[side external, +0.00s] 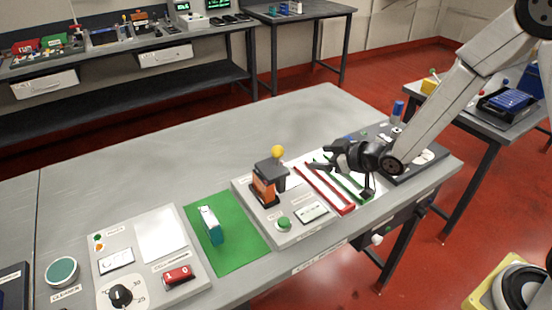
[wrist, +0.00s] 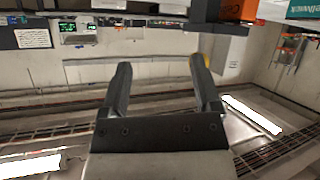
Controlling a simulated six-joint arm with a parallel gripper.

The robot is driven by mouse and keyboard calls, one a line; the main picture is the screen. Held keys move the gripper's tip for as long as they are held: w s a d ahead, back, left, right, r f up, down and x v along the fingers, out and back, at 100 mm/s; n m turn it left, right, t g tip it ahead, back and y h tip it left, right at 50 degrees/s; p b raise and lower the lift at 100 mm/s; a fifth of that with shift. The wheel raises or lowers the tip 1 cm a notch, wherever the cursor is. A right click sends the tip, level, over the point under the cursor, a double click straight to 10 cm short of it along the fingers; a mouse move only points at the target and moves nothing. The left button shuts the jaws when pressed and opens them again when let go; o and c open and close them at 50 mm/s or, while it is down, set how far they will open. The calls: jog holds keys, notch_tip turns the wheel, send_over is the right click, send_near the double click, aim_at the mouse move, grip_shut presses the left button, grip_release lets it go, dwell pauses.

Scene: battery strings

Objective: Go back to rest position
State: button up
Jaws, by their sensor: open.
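My gripper (side external: 318,164) is above the right part of the grey table in the side external view, pointing left. In the wrist view my gripper (wrist: 163,82) shows two dark fingers spread apart with nothing between them. The wrist view looks toward the room's wall and appears upside down or strongly tilted. My arm reaches in from the upper right of the side external view.
Below the gripper are red and green strips (side external: 328,190). Left of it stands a device with an orange block and yellow ball (side external: 278,152). A battery-like block (side external: 211,225) stands on a green mat (side external: 232,254). A panel with a dial (side external: 193,240) is further left.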

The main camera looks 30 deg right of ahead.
jog(key=s+d+m+g+h, duration=0.2)
jog(key=s+d+g, duration=0.1)
jog(key=s, duration=0.6)
jog(key=s+d+m+g+h, duration=0.1)
jog(key=s+d+m+g, duration=0.1)
jog(key=s+g, duration=0.4)
jog(key=s+m, duration=0.1)
jog(key=s, duration=0.3)
jog(key=shift+d+r+m+h, duration=0.2)
jog(key=shift+d+m+h, duration=0.1)
jog(key=shift+d+h, duration=0.1)
